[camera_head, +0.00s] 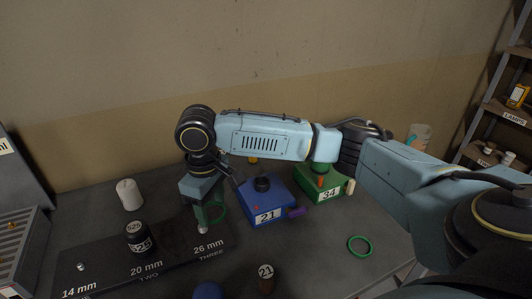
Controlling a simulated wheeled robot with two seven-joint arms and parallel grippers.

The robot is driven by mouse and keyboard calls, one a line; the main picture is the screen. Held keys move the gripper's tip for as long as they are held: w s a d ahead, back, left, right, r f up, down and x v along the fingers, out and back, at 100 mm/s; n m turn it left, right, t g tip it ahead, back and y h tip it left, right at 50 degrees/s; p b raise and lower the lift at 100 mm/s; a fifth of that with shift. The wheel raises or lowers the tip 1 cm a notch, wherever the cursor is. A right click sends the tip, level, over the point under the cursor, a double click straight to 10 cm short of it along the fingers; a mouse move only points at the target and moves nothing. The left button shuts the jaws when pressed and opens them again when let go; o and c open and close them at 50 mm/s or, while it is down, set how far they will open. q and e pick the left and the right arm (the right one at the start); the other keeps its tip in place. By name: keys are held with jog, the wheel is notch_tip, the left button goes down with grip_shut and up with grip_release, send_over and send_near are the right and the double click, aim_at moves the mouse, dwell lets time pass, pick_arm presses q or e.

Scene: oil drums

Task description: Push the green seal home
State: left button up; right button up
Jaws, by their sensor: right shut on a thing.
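My right gripper (203,222) reaches over the dark numbered block and points down beside the "26 mm" label. It is shut on a green ring (224,212), which shows tilted up at the right side of the fingers; the fingers hide part of it. A small pale rounded tip (203,230) shows just under the fingers. I cannot tell whether the ring touches it. A second green ring (360,246) lies flat on the table to the right. My left gripper is not in view.
The block (105,268) carries a black weight marked 525 (139,237). A blue box marked 21 (262,205) and a green box marked 34 (322,185) stand close right of the gripper. A white candle-like cylinder (129,194) stands back left. Shelves (505,110) stand far right.

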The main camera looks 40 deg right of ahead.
jog(key=w+d+n+p, duration=0.1)
jog(key=d+n+p, duration=0.2)
jog(key=d+n, duration=0.3)
jog(key=w+d+n+p, duration=0.2)
jog(key=d+n, duration=0.4)
jog(key=n, duration=0.5)
jog(key=w+d+n+p, duration=0.1)
jog(key=d+n+p, duration=0.3)
jog(key=n, duration=0.5)
jog(key=shift+w+d+r, duration=0.1)
jog(key=shift+w+d, duration=0.05)
jog(key=shift+d, duration=1.2)
jog(key=shift+f+b, duration=1.45)
jog(key=shift+b, duration=0.1)
jog(key=shift+f, duration=0.65)
jog(key=shift+f, duration=0.2)
